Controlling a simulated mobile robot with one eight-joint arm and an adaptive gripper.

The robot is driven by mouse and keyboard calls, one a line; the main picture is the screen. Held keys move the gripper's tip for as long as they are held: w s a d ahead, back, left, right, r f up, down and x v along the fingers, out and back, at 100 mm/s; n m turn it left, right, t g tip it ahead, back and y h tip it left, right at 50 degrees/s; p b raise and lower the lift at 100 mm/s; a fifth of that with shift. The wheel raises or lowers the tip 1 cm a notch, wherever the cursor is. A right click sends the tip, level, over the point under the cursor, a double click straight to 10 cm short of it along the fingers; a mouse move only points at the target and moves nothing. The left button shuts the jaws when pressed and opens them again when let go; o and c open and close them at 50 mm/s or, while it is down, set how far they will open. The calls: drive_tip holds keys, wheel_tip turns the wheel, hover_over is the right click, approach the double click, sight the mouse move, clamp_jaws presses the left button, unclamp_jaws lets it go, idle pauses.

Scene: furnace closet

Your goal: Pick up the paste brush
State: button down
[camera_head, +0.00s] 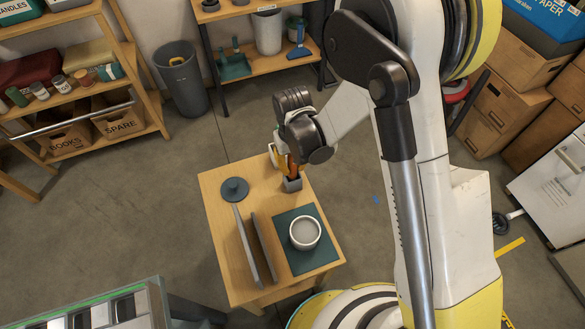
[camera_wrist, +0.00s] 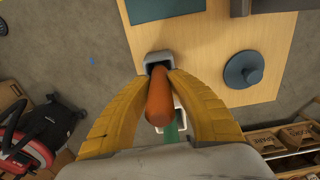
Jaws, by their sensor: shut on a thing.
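The paste brush shows as an orange-brown handle (camera_wrist: 159,98) between my yellow fingers in the wrist view. In the head view its handle (camera_head: 292,169) is partly hidden by my wrist. My gripper (camera_wrist: 159,76) is shut on the handle from above. Just beyond the fingertips is a small grey square holder (camera_wrist: 157,60), which also stands near the table's far edge in the head view (camera_head: 292,184). The brush's lower end is hidden; I cannot tell whether it is inside the holder or above it.
The small wooden table (camera_head: 222,205) also holds a round dark disc (camera_head: 234,189), long narrow strips (camera_head: 262,246), and a white bowl (camera_head: 304,233) on a teal mat (camera_head: 290,217). A green and white item (camera_wrist: 175,128) lies below the handle. Shelves and a bin (camera_head: 182,82) stand behind.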

drive_tip(key=shift+r, duration=0.15)
wheel_tip(320, 180, up, 10)
drive_tip(key=p, duration=0.4)
